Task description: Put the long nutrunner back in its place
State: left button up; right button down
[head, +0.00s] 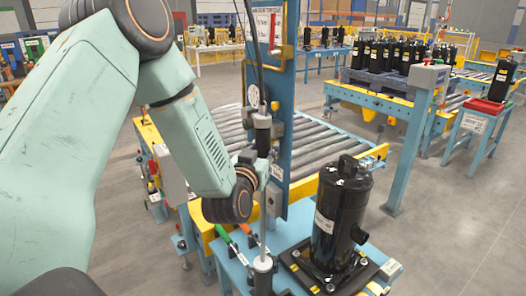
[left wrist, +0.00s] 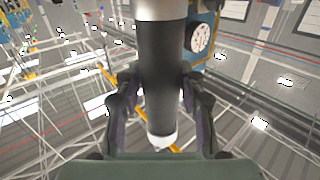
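The long nutrunner (head: 262,136) hangs upright below a dark cable, in front of the blue post. Its dark body shows large in the left wrist view (left wrist: 162,75). My left gripper (head: 268,172) is shut around the nutrunner, with a finger on each side of the body (left wrist: 160,108). Its thin shaft runs down to a grey cup-like holder (head: 263,265) on the blue bench. I cannot tell whether the tip is seated inside it. My right gripper is not in view.
A black compressor (head: 342,212) stands on a plate on the bench, right of the shaft. The blue post (head: 285,95) rises close behind the nutrunner. A green-handled tool (head: 225,236) lies left of the holder. A roller conveyor (head: 330,146) runs behind.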

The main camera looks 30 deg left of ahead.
pick_arm(q)
jog(key=o, duration=0.4)
jog(key=shift+s+d, duration=0.1)
jog(key=shift+s, duration=0.05)
jog(key=shift+c, duration=0.2)
jog(key=shift+f, duration=0.1)
jog(key=shift+f, duration=0.25)
jog(key=v, duration=0.7)
jog(key=shift+s+r, duration=0.15)
jog(key=shift+r, duration=0.15)
